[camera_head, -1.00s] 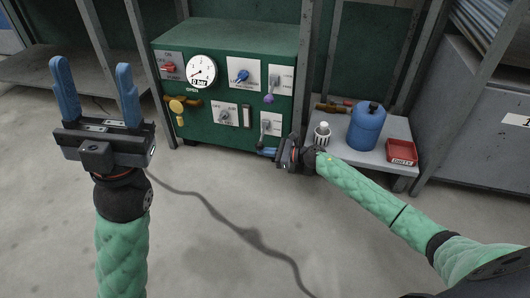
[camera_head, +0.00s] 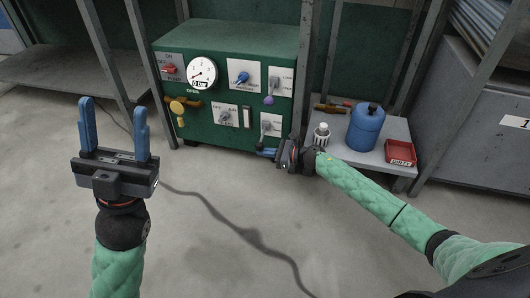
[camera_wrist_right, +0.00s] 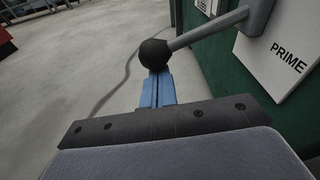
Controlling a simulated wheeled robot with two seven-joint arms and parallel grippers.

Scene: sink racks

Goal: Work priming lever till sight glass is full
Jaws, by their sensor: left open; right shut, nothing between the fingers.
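The priming lever (camera_head: 266,128) is on the lower right of the green unit's front. In the right wrist view its grey rod (camera_wrist_right: 207,34) ends in a black ball knob (camera_wrist_right: 154,53), beside a plate marked PRIME (camera_wrist_right: 288,58). My right gripper (camera_head: 264,153) is shut with nothing between its blue fingers; the fingertips (camera_wrist_right: 158,75) are at the knob, touching or just short of it. A narrow upright window (camera_head: 246,117), likely the sight glass, is left of the lever; its level is too small to read. My left gripper (camera_head: 114,128) is open and empty, left of the unit.
The green unit (camera_head: 228,35) also carries a gauge (camera_head: 201,73) marked 0 bar, a red switch (camera_head: 169,69), a blue-handled valve (camera_head: 241,78) and a yellow valve (camera_head: 178,108). A blue can (camera_head: 365,130) and red tray (camera_head: 401,152) stand on a low shelf at right. A cable crosses the floor.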

